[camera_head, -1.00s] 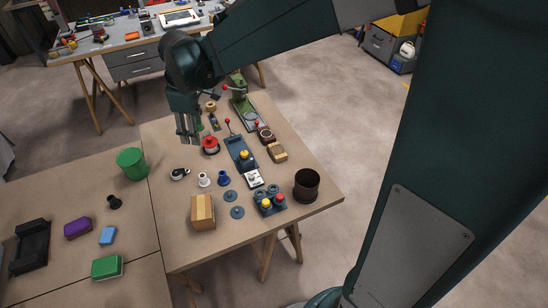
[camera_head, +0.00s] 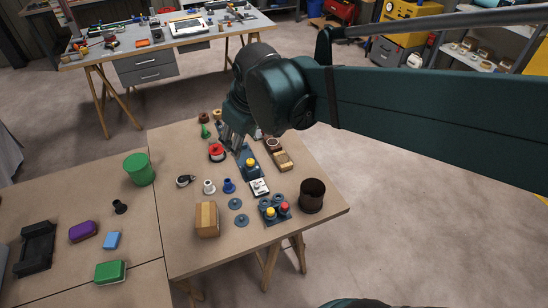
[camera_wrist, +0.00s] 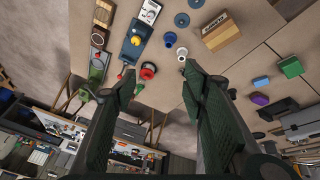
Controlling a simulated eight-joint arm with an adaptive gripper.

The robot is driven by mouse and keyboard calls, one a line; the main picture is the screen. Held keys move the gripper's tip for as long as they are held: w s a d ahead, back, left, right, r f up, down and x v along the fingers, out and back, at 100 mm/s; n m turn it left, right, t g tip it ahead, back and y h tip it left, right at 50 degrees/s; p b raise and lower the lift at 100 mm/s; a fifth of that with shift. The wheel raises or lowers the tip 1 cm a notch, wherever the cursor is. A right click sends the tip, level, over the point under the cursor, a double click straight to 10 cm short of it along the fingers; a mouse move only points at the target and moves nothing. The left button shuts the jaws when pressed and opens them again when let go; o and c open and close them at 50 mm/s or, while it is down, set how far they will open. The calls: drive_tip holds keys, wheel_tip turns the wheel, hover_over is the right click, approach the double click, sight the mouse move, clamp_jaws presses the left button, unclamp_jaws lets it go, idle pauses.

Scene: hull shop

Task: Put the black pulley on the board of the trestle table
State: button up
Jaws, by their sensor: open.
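A small black round piece with a pale centre (camera_head: 185,181), which looks like the black pulley, lies on the wooden board of the trestle table (camera_head: 175,243). A black flanged piece (camera_head: 120,206) stands on the adjoining table to the left; I cannot tell for certain which is the pulley. My gripper (camera_head: 230,143) is over the far part of the board, near the red ring-shaped piece (camera_head: 216,152). In the wrist view, my gripper (camera_wrist: 158,75) has its fingers wide apart with nothing between them. Its right finger may hide part of the board.
White (camera_head: 209,187) and blue (camera_head: 229,185) spools stand close to the round piece. A green bin (camera_head: 139,169) is at left.

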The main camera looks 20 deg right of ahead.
drive_tip(key=s+d+m+t, duration=0.1)
drive_tip(key=s+d+m, duration=0.2)
drive_tip(key=s, duration=0.3)
drive_tip(key=s+d+f+m+t, duration=0.1)
drive_tip(key=s+d+m, duration=0.1)
drive_tip(key=s, duration=0.4)
drive_tip(key=shift+s+d+f+m+h, duration=0.3)
drive_tip(key=shift+d+m, duration=0.1)
drive_tip(key=shift+d, duration=0.05)
